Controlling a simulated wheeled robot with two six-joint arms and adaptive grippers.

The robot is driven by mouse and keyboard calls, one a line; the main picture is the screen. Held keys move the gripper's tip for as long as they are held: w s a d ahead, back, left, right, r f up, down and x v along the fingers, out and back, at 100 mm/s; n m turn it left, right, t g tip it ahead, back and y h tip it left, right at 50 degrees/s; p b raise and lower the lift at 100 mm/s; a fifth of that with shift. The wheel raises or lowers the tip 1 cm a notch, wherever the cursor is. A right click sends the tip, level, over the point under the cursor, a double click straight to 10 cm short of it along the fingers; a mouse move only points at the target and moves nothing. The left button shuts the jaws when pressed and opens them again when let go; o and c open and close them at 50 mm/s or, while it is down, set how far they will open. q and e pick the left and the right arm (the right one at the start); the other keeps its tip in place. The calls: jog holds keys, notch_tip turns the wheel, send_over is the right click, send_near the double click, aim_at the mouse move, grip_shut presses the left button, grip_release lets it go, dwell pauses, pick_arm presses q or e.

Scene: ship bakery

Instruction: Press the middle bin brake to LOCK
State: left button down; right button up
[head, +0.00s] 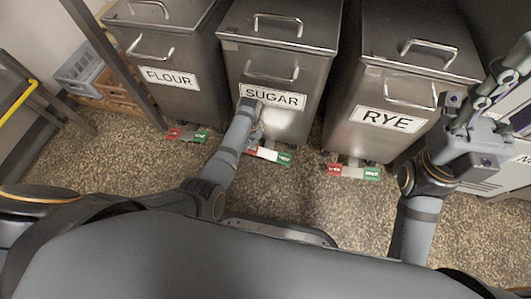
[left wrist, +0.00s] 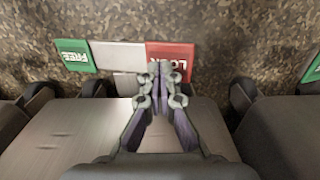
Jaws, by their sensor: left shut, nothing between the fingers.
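The middle bin (head: 280,60) is the steel one labelled SUGAR. Its brake pedal (head: 268,154) sits low at the front, with a red end on the left and a green end on the right. In the left wrist view the red LOCK plate (left wrist: 182,52) is on the right and the green FREE plate (left wrist: 75,56) on the left. My left gripper (left wrist: 164,68) is shut and empty, its tips over the near edge of the red plate; I cannot tell whether they touch. The pedal's tilt is unclear. My right gripper (head: 508,76) is raised at the right, fingers apart.
The FLOUR bin (head: 170,50) stands left and the RYE bin (head: 400,75) right, each with its own red and green pedal. Crates (head: 88,70) are at the far left. Speckled floor (head: 300,195) lies clear in front of the bins.

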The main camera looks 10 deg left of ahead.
pick_arm(q)
jog(key=shift+f+b, duration=1.05)
jog(key=shift+f, duration=0.75)
dwell(0.6)
notch_tip(320, 180, up, 4)
jog(key=p, duration=0.4)
jog(key=shift+f, duration=0.1)
notch_tip(320, 180, up, 4)
jog(key=p, duration=0.4)
jog(key=shift+f+p, duration=0.25)
jog(key=shift+p, duration=0.05)
jog(key=shift+f, duration=0.1)
